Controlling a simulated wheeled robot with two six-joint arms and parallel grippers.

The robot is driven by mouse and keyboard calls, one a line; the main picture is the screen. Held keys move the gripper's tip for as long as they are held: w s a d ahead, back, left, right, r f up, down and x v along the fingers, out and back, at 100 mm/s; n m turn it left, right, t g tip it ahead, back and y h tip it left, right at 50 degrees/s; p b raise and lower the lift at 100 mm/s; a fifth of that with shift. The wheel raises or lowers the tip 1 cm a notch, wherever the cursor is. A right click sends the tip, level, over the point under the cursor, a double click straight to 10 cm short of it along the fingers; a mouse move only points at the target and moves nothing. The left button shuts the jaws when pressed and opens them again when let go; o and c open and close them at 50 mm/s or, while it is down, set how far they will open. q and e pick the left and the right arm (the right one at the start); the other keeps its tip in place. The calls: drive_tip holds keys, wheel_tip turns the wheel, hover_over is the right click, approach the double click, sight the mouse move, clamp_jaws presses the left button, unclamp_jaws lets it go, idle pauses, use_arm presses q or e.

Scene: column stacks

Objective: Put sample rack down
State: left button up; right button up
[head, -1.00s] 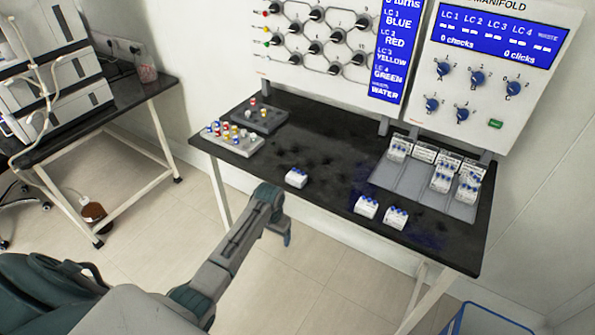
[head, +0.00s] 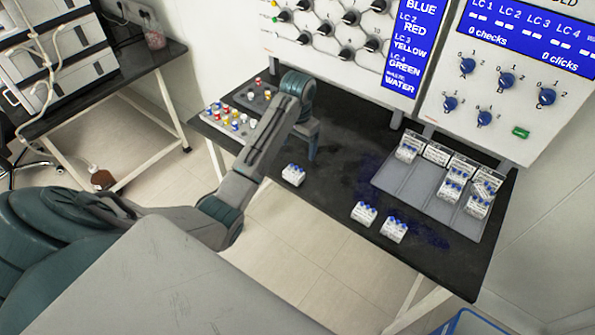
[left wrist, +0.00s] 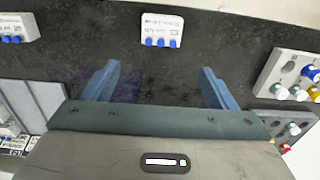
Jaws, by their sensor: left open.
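A white sample rack with blue caps (head: 293,175) stands on the black table near its front edge. It shows in the left wrist view (left wrist: 162,30) beyond the fingertips. Two similar racks (head: 364,213) (head: 394,230) stand farther right along the front edge. My left gripper (head: 313,152) is over the table, behind the first rack in the head view. In the left wrist view its fingers (left wrist: 158,85) are spread, with only bare table between them. My right gripper is out of view.
A grey tray (head: 405,180) at the right holds several racks with labels behind. Panels with knobs and blue screens rise at the back. Two holders of coloured caps (head: 240,140) are at the table's left, partly behind my arm. The middle of the table is clear.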

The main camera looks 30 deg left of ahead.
sight(295, 167)
use_arm(q)
drive_tip(key=shift+s+f+b, duration=0.25)
drive_tip(key=shift+f+b, duration=0.25)
drive_tip(key=shift+f, duration=0.1)
drive_tip(key=shift+s+f+b, duration=0.2)
drive_tip(key=shift+f+b, duration=0.3)
drive_tip(key=shift+f, duration=0.05)
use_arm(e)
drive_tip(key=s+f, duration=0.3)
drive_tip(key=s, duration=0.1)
use_arm(q)
drive_tip(key=shift+f+p, duration=0.5)
wheel_tip(295, 167, down, 3)
drive_tip(key=shift+f+p, duration=0.2)
drive_tip(key=shift+p, duration=1)
drive_tip(key=shift+s+f+p, duration=0.25)
drive_tip(key=shift+f+p, duration=0.15)
drive_tip(key=shift+f, duration=1)
drive_tip(key=shift+w+f, duration=0.15)
drive_tip(key=shift+f, duration=0.05)
drive_tip(key=c, duration=1.1)
drive_tip(key=shift+c, duration=0.3)
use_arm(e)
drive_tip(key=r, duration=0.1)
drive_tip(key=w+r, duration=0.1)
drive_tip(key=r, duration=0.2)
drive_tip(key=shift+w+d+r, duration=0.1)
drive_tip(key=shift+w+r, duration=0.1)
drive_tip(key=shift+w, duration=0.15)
